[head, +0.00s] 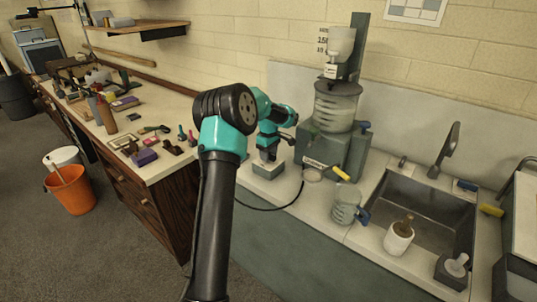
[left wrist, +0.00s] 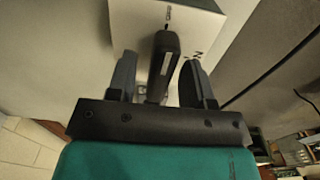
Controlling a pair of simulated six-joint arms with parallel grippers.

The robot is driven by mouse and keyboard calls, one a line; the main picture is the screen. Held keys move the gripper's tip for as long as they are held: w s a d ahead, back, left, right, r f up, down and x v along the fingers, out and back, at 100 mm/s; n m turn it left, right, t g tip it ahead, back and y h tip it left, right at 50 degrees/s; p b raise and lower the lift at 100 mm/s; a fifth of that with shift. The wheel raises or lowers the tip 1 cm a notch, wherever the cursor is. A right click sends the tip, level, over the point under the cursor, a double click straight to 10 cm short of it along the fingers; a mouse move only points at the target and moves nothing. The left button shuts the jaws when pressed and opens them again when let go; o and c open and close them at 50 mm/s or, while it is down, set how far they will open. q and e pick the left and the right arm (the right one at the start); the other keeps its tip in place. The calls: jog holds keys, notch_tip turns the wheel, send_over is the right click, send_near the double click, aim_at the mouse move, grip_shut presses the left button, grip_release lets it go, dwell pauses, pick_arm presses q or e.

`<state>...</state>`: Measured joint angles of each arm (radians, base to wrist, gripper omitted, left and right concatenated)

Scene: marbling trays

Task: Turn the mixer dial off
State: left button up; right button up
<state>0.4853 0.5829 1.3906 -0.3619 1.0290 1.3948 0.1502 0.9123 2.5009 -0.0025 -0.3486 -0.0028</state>
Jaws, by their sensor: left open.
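The mixer dial (left wrist: 164,62) is a long black knob with a pale line, on a light control box (left wrist: 200,22) with small dark lettering, partly covered. In the head view the control box (head: 267,171) is a small grey block on the counter, left of the mixer (head: 336,140); the dial is hidden there under my gripper. My left gripper (head: 268,154) points down just above the box. In the left wrist view its open fingers (left wrist: 157,72) stand on either side of the dial, with a gap visible on each side. My right gripper is not in view.
A black cable (head: 270,208) loops along the counter front. A glass jug (head: 346,203) and a white pot (head: 398,238) stand to the right, beside a steel sink (head: 425,210). A cluttered workbench (head: 160,105) is on the left. A wall stands close behind the mixer.

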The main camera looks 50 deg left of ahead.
pick_arm(q)
notch_tip(320, 180, up, 17)
jog(key=shift+r, duration=0.2)
dwell(0.6)
dwell(0.3)
